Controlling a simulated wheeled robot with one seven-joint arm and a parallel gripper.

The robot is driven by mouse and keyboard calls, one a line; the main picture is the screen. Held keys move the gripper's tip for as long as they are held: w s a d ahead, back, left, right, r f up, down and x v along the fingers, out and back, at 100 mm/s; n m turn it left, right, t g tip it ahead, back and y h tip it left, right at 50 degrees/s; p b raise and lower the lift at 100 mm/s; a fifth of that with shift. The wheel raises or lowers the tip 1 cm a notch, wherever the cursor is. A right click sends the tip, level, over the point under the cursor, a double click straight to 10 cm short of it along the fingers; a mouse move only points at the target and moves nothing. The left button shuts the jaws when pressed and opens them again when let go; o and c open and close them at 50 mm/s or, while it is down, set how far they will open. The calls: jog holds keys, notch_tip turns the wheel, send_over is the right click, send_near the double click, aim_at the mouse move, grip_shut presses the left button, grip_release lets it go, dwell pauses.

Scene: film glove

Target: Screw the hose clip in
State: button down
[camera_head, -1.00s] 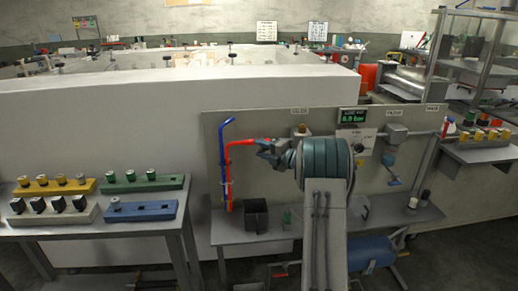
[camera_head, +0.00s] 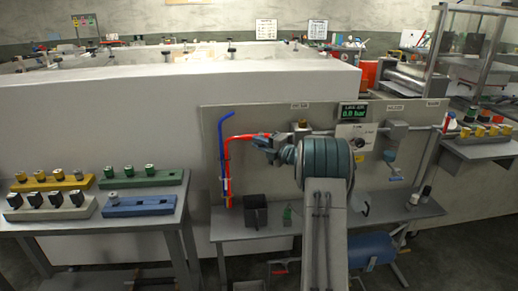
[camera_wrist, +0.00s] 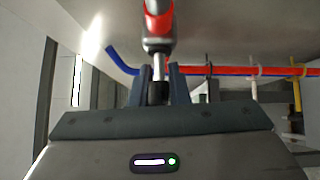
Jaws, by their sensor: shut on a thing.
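In the wrist view, my gripper (camera_wrist: 160,82) is shut on a dark piece (camera_wrist: 157,92) with a silver shaft (camera_wrist: 158,68). My wrist hides part of the joint, so I cannot tell whether hose and pipe touch.
A blue hose (camera_head: 222,150) hangs beside the red one on the grey panel (camera_head: 210,125). A gauge display (camera_head: 354,113) reads 0.0 bar. A dark bin (camera_head: 255,212) stands on the bench below. A side table (camera_head: 150,227) carries several coloured racks.

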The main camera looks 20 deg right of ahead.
jog(key=m+t+b, duration=0.1)
jog(key=b, duration=0.2)
jog(key=shift+r+m+t, duration=0.15)
jog(key=shift+m+t, duration=0.15)
jog(key=shift+m, duration=0.1)
jog(key=c, duration=1.4)
grip_release()
jog(key=v, duration=1.3)
jog(key=shift+s+d+b, duration=0.3)
jog(key=shift+b, duration=0.05)
